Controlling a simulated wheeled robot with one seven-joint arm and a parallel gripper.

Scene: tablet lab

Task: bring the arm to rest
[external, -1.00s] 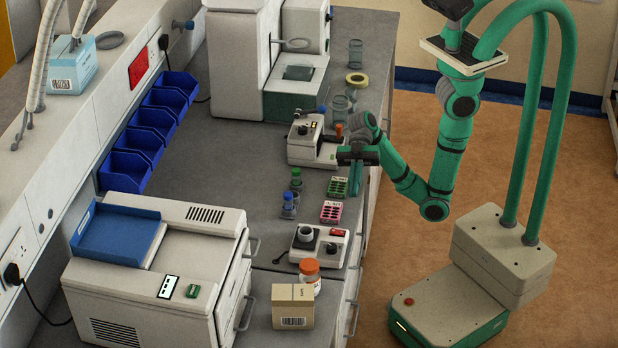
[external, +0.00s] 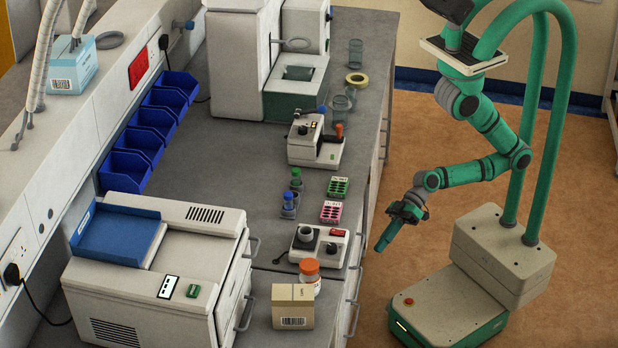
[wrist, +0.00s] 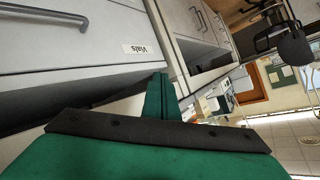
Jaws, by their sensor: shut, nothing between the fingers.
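My gripper (external: 382,245) is shut and empty in the external view. It hangs over the floor in front of the bench, clear of the bench edge, with its green fingers pointing down and to the left. My arm is bent at the elbow above my base. In the wrist view my gripper (wrist: 162,97) shows its fingers together, with drawer fronts of the bench beyond them. One drawer (wrist: 105,50) carries a "Vials" label.
The bench top (external: 225,150) holds a pink rack (external: 331,212), a green rack (external: 338,187), small blue- and green-capped bottles, a small device (external: 318,247), an orange-capped jar (external: 310,272) and a cardboard box (external: 292,306). The brown floor (external: 480,120) behind my arm is clear.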

